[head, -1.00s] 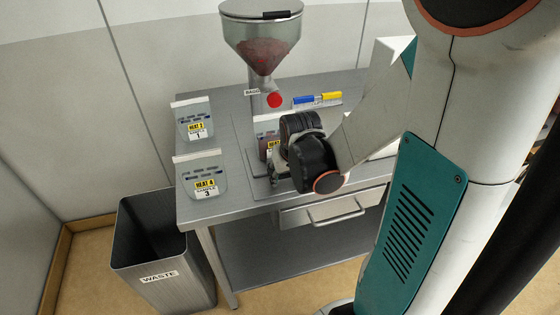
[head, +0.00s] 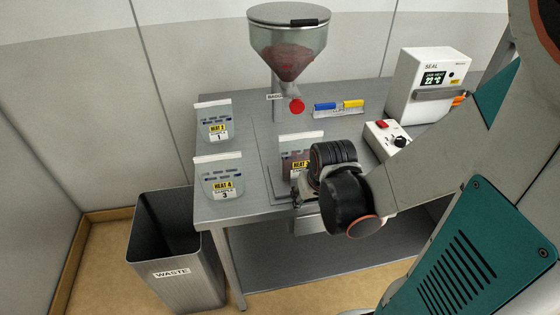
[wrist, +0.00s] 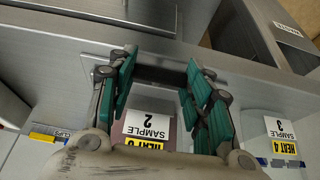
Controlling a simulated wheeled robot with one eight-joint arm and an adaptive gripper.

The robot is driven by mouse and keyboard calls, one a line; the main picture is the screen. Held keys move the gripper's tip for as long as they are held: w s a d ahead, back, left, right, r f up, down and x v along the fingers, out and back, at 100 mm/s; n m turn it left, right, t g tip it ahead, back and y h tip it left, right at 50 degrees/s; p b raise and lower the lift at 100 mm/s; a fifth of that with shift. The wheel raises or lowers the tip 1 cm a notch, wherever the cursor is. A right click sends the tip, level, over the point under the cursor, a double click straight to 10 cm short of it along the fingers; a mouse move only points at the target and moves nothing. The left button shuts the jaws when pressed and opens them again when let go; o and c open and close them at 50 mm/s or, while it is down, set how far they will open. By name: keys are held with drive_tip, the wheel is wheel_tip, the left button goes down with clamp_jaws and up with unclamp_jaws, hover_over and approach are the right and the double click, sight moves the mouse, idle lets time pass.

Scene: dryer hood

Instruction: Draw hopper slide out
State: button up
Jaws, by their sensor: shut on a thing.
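The hopper (head: 288,45) stands on a post at the back of the steel table, with reddish material inside and a red disc (head: 297,105) below it. The sample 2 bag (head: 300,145) stands in front of the post, with reddish contents; its label also shows in the wrist view (wrist: 148,122). My gripper (head: 300,192) is just in front of this bag, close to the table's front edge. The exact contact is partly hidden by the fingers.
Two sample bags, 1 (head: 214,120) and 3 (head: 218,178), stand at the left of the table (head: 235,140). A waste bin (head: 178,250) is at front left. A sealer (head: 425,85), a control box (head: 386,138) and clips (head: 338,108) are at right and back.

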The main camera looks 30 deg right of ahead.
drive_tip(key=o, duration=1.5)
drive_tip(key=shift+s+a, duration=0.1)
drive_tip(key=shift+s, duration=0.2)
drive_tip(key=shift+w, duration=0.1)
drive_tip(key=shift+r, duration=0.1)
drive_tip(key=shift+v, duration=3.9)
